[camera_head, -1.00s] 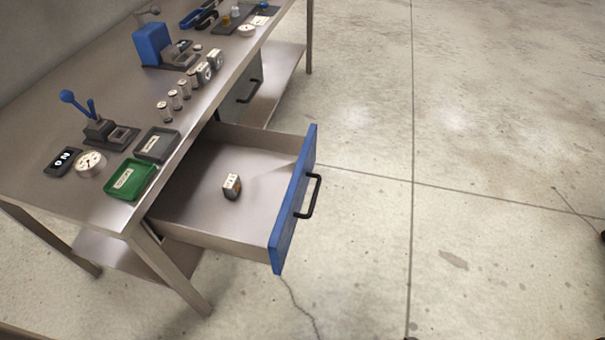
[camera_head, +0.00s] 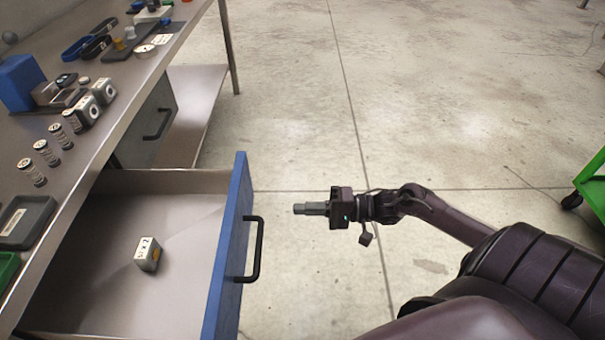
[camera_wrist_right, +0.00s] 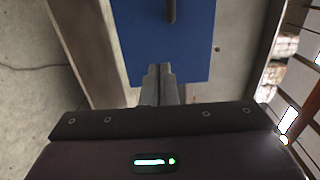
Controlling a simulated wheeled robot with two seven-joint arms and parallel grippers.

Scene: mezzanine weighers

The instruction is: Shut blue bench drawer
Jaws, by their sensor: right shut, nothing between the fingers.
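The blue-fronted bench drawer (camera_head: 228,262) stands pulled far out from the metal bench in the head view. Its black bar handle (camera_head: 257,250) faces right. A small labelled grey block (camera_head: 148,253) lies inside the drawer. My right gripper (camera_head: 297,209) is shut and empty, to the right of the drawer front and pointing left at it, with a gap between them in the head view. In the right wrist view the shut fingers (camera_wrist_right: 160,72) point at the blue drawer front (camera_wrist_right: 150,50), with part of the handle (camera_wrist_right: 171,12) above them. My left gripper is not in view.
The metal bench (camera_head: 130,108) carries small jars, weights and trays along its edge. A grey drawer (camera_head: 152,122) farther along is shut. A green cart (camera_head: 592,185) stands at the right edge. The concrete floor beyond my right arm is clear.

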